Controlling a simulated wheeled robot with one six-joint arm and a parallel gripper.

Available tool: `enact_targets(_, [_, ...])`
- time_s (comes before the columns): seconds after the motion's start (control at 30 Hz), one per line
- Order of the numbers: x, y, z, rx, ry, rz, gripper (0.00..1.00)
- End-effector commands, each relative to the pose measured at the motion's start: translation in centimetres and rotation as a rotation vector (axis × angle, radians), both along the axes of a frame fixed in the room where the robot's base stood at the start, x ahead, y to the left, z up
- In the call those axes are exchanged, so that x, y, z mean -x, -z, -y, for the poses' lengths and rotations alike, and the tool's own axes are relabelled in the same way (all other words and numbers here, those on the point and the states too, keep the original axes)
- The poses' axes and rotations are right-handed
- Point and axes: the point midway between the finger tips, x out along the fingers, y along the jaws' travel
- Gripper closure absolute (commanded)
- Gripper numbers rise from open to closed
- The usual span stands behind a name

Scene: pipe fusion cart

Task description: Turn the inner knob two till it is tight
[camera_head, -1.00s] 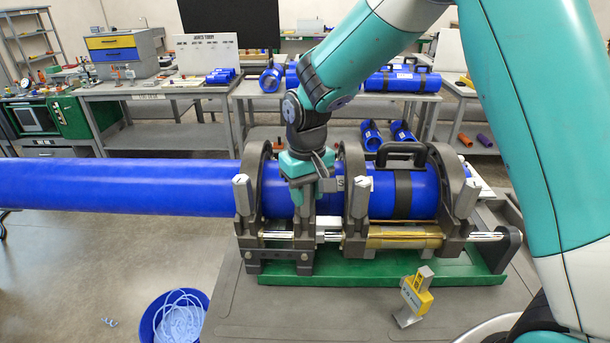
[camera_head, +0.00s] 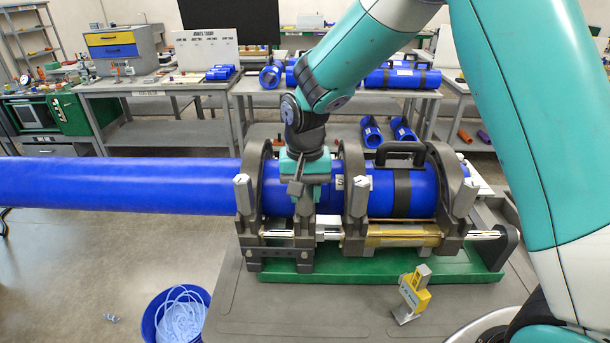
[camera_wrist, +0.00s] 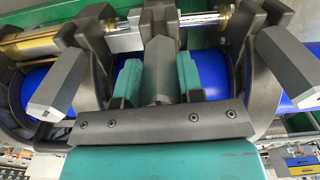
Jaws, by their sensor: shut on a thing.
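The fusion cart's clamp frame (camera_head: 308,244) holds the long blue pipe (camera_head: 110,186) and a shorter blue pipe (camera_head: 425,190). My gripper (camera_head: 303,195) points down over the second clamp from the left, one of the two inner ones. In the wrist view its teal fingers (camera_wrist: 158,78) are shut on a dark grey inner knob (camera_wrist: 157,62), one finger on each side. The other inner knob (camera_head: 357,196) stands upright and free to the right.
A black handle (camera_head: 401,149) rises over the shorter pipe. A yellow and grey tool (camera_head: 414,292) sits on the cart top (camera_head: 275,310). A blue bucket (camera_head: 150,325) is on the floor.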

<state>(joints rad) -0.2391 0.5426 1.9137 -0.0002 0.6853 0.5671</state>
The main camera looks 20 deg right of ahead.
Motion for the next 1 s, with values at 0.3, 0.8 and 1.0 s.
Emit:
enact_targets(0.3, [-0.04, -0.06, -0.01, 0.0, 0.048, 0.001, 0.89])
enact_targets(0.8, [-0.1, -0.02, -0.14, 0.001, 0.298, 0.0, 0.89])
enact_targets(1.0, [-0.14, -0.04, -0.2, 0.001, 0.412, 0.0, 0.89])
